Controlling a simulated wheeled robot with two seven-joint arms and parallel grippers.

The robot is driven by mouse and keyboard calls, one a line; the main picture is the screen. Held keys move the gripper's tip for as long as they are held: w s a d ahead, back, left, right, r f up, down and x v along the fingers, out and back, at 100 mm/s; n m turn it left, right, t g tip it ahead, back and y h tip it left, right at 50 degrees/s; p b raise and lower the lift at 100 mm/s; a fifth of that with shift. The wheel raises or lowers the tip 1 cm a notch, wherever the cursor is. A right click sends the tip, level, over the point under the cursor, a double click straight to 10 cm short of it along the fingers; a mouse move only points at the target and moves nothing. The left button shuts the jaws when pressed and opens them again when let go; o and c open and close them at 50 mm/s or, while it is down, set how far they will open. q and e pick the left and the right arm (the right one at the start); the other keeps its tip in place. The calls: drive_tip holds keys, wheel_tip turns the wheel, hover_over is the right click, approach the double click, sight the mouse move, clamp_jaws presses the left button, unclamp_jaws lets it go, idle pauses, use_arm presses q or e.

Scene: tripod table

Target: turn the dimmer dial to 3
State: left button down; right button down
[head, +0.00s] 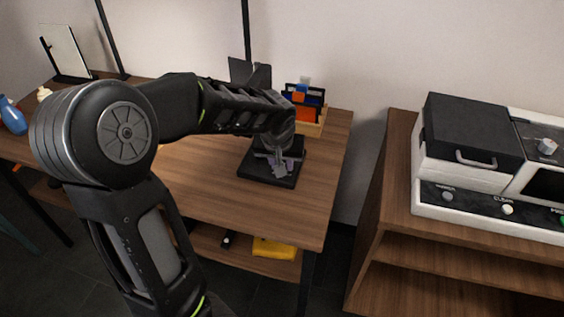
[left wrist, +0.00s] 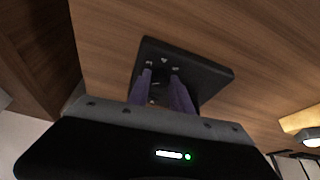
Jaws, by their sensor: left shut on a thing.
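The dimmer (head: 257,172) is a black, square-based box on the wooden table, near its right end. It also shows in the left wrist view (left wrist: 205,73), with small pale marks on its top that are too small to read. My left gripper (head: 279,168) reaches down over it from above. In the left wrist view its purple fingers (left wrist: 163,94) stand on either side of the dial and are shut on it. The dial is mostly hidden between the fingers, so its setting cannot be read. My right gripper is not in view.
A wooden holder (head: 313,128) with dark, blue and orange items stands behind the dimmer. A tall black pole (head: 246,30) rises at the table's back. A wooden cabinet (head: 397,185) with a white-and-black appliance (head: 480,205) stands at right, past a gap. Bare tabletop (head: 205,165) lies left of the dimmer.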

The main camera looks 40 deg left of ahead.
use_arm(q)
drive_tip(key=c, duration=1.1)
unclamp_jaws()
drive_tip(key=shift+c, duration=0.2)
drive_tip(key=v, duration=0.8)
drive_tip(key=shift+p, duration=0.3)
